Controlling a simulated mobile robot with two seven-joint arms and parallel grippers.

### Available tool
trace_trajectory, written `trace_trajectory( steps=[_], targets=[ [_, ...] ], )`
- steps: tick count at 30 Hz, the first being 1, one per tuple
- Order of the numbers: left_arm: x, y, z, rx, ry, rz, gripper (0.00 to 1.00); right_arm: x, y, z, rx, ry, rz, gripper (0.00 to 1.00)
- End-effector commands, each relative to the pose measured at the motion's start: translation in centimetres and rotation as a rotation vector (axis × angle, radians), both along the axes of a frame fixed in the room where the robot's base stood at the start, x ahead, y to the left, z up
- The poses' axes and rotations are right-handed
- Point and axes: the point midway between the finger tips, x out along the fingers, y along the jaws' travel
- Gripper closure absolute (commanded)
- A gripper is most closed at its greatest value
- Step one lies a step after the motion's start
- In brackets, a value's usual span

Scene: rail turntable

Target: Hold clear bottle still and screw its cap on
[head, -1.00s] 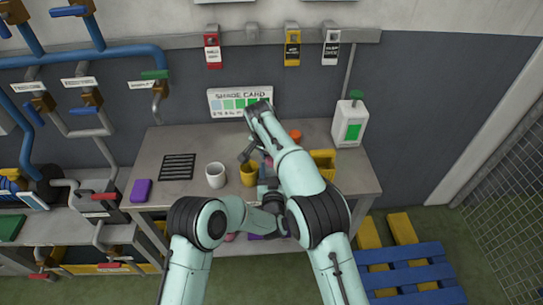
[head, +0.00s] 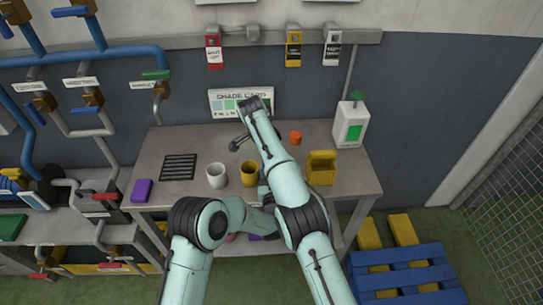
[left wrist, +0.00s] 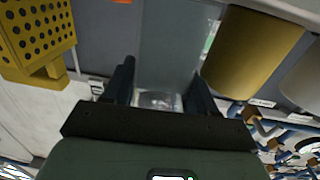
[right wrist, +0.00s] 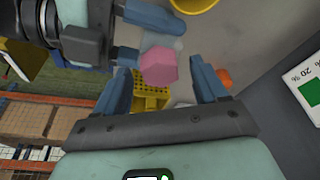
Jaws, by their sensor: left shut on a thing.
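The clear bottle (left wrist: 168,50) stands between the fingers of my left gripper (left wrist: 160,92), which is shut on it. In the right wrist view the bottle shows only as a pale see-through shape (right wrist: 166,42). A pink six-sided cap (right wrist: 158,67) is at its near end; I cannot tell how firmly it sits. My right gripper (right wrist: 162,78) is open, its fingers apart on either side of the cap in the picture, with gaps on both sides. In the head view my right forearm hides the bottle and cap.
On the grey workbench (head: 212,139) are a white mug (head: 217,176), a yellow cup (head: 249,174), a yellow perforated holder (head: 321,168), an orange piece (head: 295,138), a white jug (head: 349,124), a black grate (head: 179,167) and a purple block (head: 142,190). A shade card (head: 240,102) stands behind.

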Motion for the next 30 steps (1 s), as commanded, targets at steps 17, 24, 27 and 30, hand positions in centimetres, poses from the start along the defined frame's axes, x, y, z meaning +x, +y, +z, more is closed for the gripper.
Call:
trace_trajectory(
  steps=[17, 24, 27, 30],
  targets=[
    [0.0, 0.06, -0.03, 0.001, 0.001, 0.001, 0.98, -0.2, -0.14, 0.04, 0.002, 0.002, 0.165, 0.23],
    [0.0, 0.05, -0.02, 0.0, 0.0, 0.001, 0.98, -0.32, -0.28, -0.06, 0.001, 0.002, 0.473, 0.23],
    [0.0, 0.04, -0.01, 0.0, 0.0, 0.001, 0.98, -0.3, -0.27, -0.06, -0.001, 0.002, 0.526, 0.23],
    [0.0, 0.02, 0.0, 0.0, 0.0, 0.001, 0.98, -0.31, -0.35, -0.07, 0.001, 0.0, 0.594, 0.23]
  ],
)
